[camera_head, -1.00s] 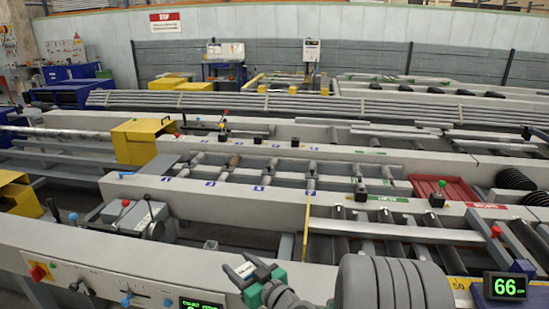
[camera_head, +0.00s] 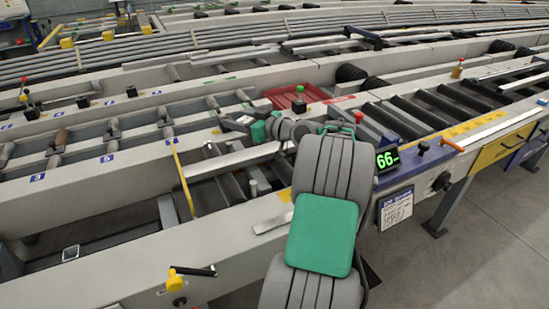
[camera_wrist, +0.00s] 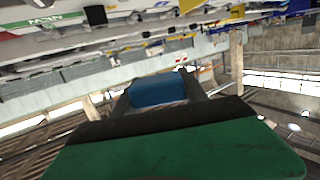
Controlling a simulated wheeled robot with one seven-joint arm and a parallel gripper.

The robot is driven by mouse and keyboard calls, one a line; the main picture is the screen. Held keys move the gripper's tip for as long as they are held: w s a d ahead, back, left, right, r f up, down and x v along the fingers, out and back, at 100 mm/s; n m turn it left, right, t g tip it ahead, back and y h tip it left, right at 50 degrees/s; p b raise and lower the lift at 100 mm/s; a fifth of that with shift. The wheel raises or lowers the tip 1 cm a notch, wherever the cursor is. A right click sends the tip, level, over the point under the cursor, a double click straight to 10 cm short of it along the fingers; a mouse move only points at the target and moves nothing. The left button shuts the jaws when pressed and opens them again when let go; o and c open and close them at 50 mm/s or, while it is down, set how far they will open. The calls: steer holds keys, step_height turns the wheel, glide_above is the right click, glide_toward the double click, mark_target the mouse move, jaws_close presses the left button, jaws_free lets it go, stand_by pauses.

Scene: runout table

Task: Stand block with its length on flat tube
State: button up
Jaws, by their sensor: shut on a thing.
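My gripper (camera_head: 230,122) is above the roller table in the head view, at the end of my outstretched arm. In the wrist view its two dark fingers (camera_wrist: 156,86) are shut on a blue block (camera_wrist: 157,92). The block shows between the fingers; its lower part is hidden by the gripper body. In the head view the block cannot be made out. A pale, flat-sided metal tube (camera_head: 228,161) lies slanting on the rollers, below my gripper in the picture and apart from it. It looks like the flat tube.
A red tray (camera_head: 290,97) is set in the rail behind my gripper. A yellow strip (camera_head: 182,175) crosses the table left of the tube. A short flat metal piece (camera_head: 272,222) lies on the front rail. A display reading 66 (camera_head: 388,159) stands at right. Dark rollers (camera_head: 440,104) lie beyond.

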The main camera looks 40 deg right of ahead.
steer(key=s+d+m+h+b, duration=0.1)
steer(key=s+d+h+b, duration=0.35)
steer(key=d, duration=1.05)
steer(key=w+a+f+y, duration=0.1)
steer(key=w+a+f, duration=0.1)
steer(key=a+f, duration=0.1)
steer(key=w+a+f, duration=0.3)
steer(key=a+f, duration=0.1)
steer(key=w+a+f+y, duration=0.1)
steer(key=w+a+f, duration=0.2)
steer(key=shift+a+f+y, duration=0.35)
steer(key=shift+d+f, duration=0.1)
steer(key=shift+f, duration=1.15)
steer(key=shift+f, duration=0.1)
steer(key=shift+f, duration=0.1)
steer(key=o, duration=1.3)
steer(key=shift+o, duration=0.2)
steer(key=shift+r, duration=0.3)
